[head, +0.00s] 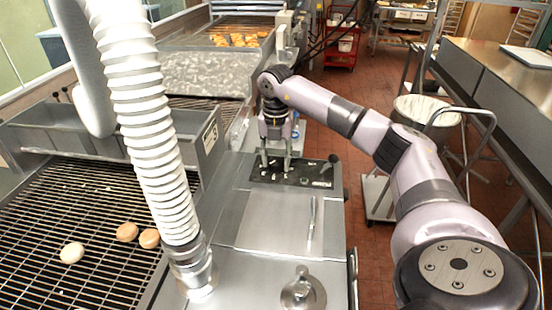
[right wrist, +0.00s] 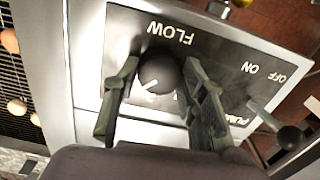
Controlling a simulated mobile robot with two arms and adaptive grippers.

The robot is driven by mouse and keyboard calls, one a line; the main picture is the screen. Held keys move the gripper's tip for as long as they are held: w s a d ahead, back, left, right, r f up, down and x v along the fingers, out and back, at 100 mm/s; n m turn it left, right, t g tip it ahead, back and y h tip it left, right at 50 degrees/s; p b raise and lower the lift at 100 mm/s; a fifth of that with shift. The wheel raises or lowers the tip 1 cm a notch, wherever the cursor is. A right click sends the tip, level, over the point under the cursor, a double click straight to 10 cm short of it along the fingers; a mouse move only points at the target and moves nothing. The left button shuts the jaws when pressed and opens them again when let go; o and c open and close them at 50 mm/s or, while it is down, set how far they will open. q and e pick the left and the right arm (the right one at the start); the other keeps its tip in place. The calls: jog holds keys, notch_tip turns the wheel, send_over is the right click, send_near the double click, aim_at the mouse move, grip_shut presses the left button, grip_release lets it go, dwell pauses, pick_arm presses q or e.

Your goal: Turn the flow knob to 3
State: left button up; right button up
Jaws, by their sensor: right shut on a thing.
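The flow knob (right wrist: 158,76) is a round dark knob on a black panel (right wrist: 230,62), below the word FLOW, which appears upside down in the right wrist view. A white pointer line shows on the knob; the number it points to cannot be read. My right gripper (right wrist: 163,85) has its two fingers on either side of the knob and is shut on it. In the head view my right gripper (head: 275,165) reaches down onto the panel (head: 318,174), and its fingers hide the knob there. My left gripper is not in view.
A pump lever (right wrist: 290,136) with ON and OFF labels stands on the panel close to the right finger. A white ribbed hose (head: 150,120) rises left of the panel. Donuts (head: 127,232) lie on the wire conveyor (head: 60,200).

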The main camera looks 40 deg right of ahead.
aim_at(276, 161)
jog(key=shift+r+m, duration=0.15)
jog(key=shift+m, duration=0.15)
jog(key=o, duration=1.2)
jog(key=shift+c, duration=0.2)
notch_tip(276, 161, up, 12)
dwell(0.5)
